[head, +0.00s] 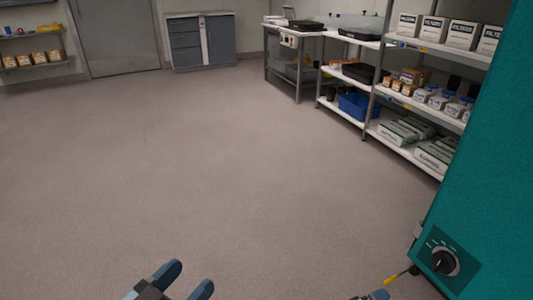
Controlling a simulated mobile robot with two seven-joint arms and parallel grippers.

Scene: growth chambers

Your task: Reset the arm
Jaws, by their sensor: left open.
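My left gripper (189,278) is at the bottom edge, left of centre, over the bare floor. Its two blue-grey fingers are spread apart with nothing between them. A small part of my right gripper (378,295) shows at the bottom edge, right of centre. Most of it is cut off by the frame, so I cannot tell how its fingers stand.
A teal cabinet (490,150) with a black dial (445,262) stands close on the right. Behind it are shelves (410,150) with boxes and a blue bin (357,106). A grey cabinet (187,44) and door (117,35) are at the back. The floor (180,160) is clear.

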